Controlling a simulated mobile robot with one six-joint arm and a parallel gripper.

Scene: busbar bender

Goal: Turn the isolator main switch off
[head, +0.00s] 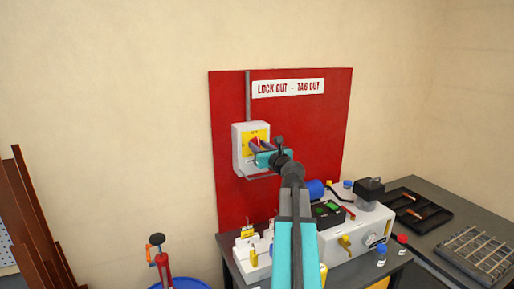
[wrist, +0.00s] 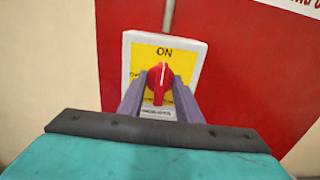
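The isolator is a pale grey box (head: 238,150) with a yellow plate (wrist: 143,58) on a red wall panel. Its red rotary knob (wrist: 159,76) stands upright, its white mark pointing up to the word ON. The OFF label at the left is mostly hidden by a finger. My gripper (wrist: 159,84) is in front of the box, its two purple-grey fingers on either side of the knob. Gaps seem to show beside the knob, so the fingers look open; contact is not clear. In the head view my gripper (head: 260,147) partly covers the switch.
Below stands a bench with a white machine (head: 345,235), padlocks (head: 247,231) and small bottles. A grey conduit (head: 248,95) runs up from the box.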

